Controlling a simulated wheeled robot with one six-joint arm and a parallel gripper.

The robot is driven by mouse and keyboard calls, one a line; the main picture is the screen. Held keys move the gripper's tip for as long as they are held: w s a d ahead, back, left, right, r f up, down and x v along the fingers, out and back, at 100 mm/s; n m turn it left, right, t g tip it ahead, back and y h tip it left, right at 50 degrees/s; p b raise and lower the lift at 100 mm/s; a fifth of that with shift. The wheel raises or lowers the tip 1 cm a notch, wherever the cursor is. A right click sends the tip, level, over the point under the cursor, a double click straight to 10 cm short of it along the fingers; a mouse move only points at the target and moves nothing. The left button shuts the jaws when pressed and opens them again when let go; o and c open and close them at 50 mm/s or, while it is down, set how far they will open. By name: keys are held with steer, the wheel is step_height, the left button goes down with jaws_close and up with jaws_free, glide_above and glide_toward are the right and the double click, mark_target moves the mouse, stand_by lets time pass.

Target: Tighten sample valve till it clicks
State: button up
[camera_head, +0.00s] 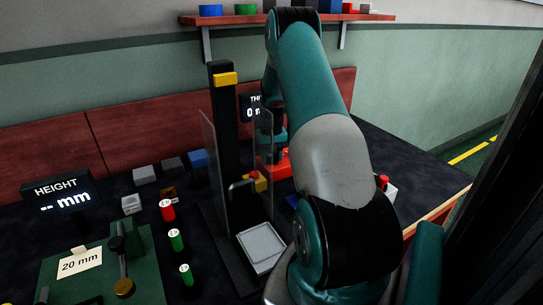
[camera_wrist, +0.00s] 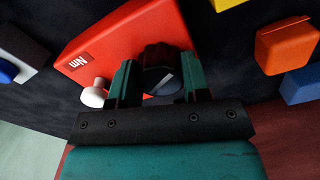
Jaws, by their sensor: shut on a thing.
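The sample valve looks to be the black knob (camera_wrist: 160,58) with a pale pointer mark on a red box (camera_wrist: 117,45) labelled "Nm". In the wrist view my gripper (camera_wrist: 160,80) has one teal finger on each side of the knob and is shut on it. A small white knob (camera_wrist: 94,94) stands out from the box beside the left finger. In the head view the red box (camera_head: 283,166) shows only partly behind my arm. There the black knob and my fingertips are hidden.
An orange block (camera_wrist: 287,45) and a blue block (camera_wrist: 300,84) lie right of the box. In the head view, a black post stand (camera_head: 223,125) with clear panels is close left of my arm. Red and green cylinders (camera_head: 176,240) stand further left. A wall shelf (camera_head: 240,18) is behind.

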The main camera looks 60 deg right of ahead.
steer(key=m, duration=0.3)
steer(key=shift+m+p, duration=0.4)
steer(key=o, duration=0.9)
steer(key=shift+o, duration=0.2)
steer(key=shift+r, duration=0.1)
step_height(320, 180, up, 17)
steer(key=shift+r, duration=0.15)
